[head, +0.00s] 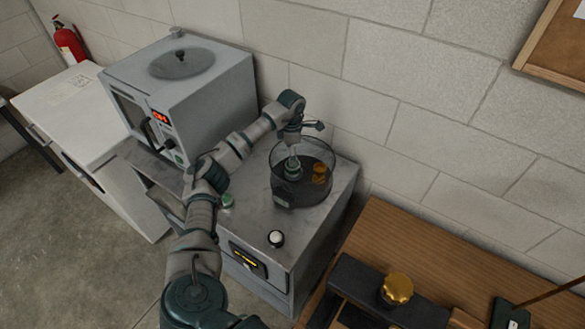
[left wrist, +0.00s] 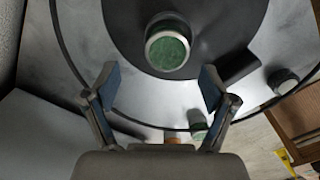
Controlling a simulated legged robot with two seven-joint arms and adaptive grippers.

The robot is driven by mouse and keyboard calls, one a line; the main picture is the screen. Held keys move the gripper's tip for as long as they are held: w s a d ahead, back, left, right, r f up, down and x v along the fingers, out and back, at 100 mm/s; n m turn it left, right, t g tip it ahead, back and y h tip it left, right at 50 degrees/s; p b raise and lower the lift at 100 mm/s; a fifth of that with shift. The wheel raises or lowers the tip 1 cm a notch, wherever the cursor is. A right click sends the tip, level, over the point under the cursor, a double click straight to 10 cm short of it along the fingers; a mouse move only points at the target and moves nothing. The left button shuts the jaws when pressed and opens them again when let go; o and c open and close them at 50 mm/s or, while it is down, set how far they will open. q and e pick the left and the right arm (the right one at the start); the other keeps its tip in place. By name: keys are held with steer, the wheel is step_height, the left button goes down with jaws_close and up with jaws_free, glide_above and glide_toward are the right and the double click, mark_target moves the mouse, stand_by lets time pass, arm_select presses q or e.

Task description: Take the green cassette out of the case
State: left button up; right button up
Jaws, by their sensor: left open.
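The round, clear-walled case (head: 276,178) stands on the grey cabinet, with a dark floor inside. In the left wrist view, the green-topped cylindrical cassette (left wrist: 168,54) stands near the middle of that dark floor. My left gripper (left wrist: 158,88) is open, its fingers apart on either side and a little below the cassette in the picture, not touching it. In the head view, my left gripper (head: 293,158) points down into the case from above and largely hides the cassette. An amber piece (head: 319,173) shows at the case's right side. My right gripper is not seen.
A green piece (head: 227,200) and a white-topped knob (head: 276,238) sit on the cabinet top (head: 318,221). A grey oven-like machine (head: 205,100) stands at left, the wall behind. A wooden table (head: 430,255) with a gold knob (head: 397,288) is at right.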

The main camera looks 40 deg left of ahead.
mark_target(293, 168)
arm_select(q)
steer(key=shift+s+d+f+p, duration=0.1)
steer(key=shift+d+f+p, duration=0.15)
steer(key=shift+f, duration=1.1)
steer(key=shift+s+d+f+p, duration=0.1)
steer(key=shift+d+f, duration=0.1)
steer(key=shift+f, duration=1.15)
steer(key=shift+a, duration=0.15)
steer(key=c, duration=1.3)
